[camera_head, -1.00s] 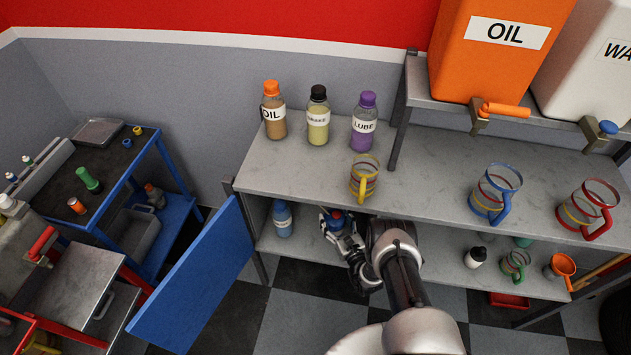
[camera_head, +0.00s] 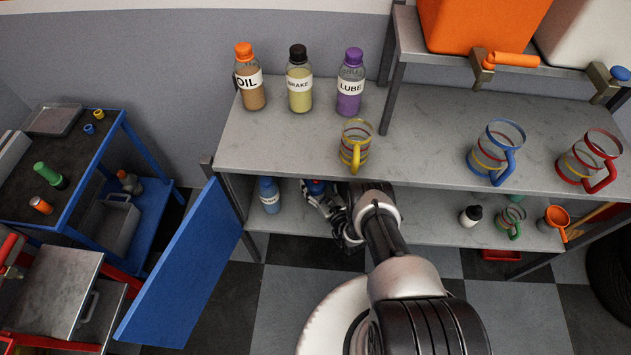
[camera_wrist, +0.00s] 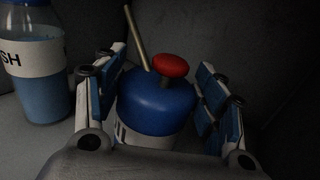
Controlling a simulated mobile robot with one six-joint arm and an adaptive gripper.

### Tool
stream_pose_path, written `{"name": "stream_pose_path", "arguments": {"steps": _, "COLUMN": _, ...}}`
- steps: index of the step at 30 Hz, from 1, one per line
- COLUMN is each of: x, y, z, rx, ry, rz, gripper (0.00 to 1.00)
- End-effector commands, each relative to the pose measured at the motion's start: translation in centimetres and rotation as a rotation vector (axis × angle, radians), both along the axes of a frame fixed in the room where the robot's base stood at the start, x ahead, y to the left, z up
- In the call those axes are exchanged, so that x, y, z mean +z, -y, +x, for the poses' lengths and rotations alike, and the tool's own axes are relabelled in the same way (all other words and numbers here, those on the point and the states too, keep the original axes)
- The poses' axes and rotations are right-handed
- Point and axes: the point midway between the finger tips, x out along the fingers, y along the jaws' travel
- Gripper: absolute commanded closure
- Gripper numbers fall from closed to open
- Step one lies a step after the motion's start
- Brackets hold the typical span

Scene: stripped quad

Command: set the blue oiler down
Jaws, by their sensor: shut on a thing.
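The blue oiler (camera_wrist: 155,100) is a squat blue can with a red knob and a thin tan spout, and it stands between my gripper's two fingers in the wrist view. My gripper (camera_wrist: 157,98) is shut on it, with the blue pads at either side. In the head view my gripper (camera_head: 318,198) reaches into the lower shelf (camera_head: 285,222), under the upper shelf's front edge. Only a little of the oiler (camera_head: 315,186) shows there. I cannot tell whether its base touches the shelf.
A blue wash bottle (camera_head: 269,195) stands just left of my gripper; it also shows in the wrist view (camera_wrist: 40,75). A blue door (camera_head: 190,265) hangs open at left. A yellow-handled mug (camera_head: 355,147) stands above.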

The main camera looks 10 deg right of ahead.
Motion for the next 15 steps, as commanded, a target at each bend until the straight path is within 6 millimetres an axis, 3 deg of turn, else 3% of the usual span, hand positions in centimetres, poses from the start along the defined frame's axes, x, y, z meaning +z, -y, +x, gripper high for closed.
{"name": "stream_pose_path", "arguments": {"steps": 4, "x": -0.9, "y": 0.03, "z": 0.13, "rx": 0.0, "ry": 0.005, "rz": -0.001, "gripper": 0.77}}
{"name": "stream_pose_path", "arguments": {"steps": 13, "x": -0.93, "y": 0.02, "z": 0.11, "rx": 0.0, "ry": 0.004, "rz": -0.001, "gripper": 0.77}}
{"name": "stream_pose_path", "arguments": {"steps": 14, "x": -0.93, "y": 0.02, "z": 0.11, "rx": 0.0, "ry": 0.004, "rz": -0.001, "gripper": 0.34}}
{"name": "stream_pose_path", "arguments": {"steps": 15, "x": -0.93, "y": 0.02, "z": 0.11, "rx": 0.0, "ry": 0.004, "rz": -0.001, "gripper": 0.31}}
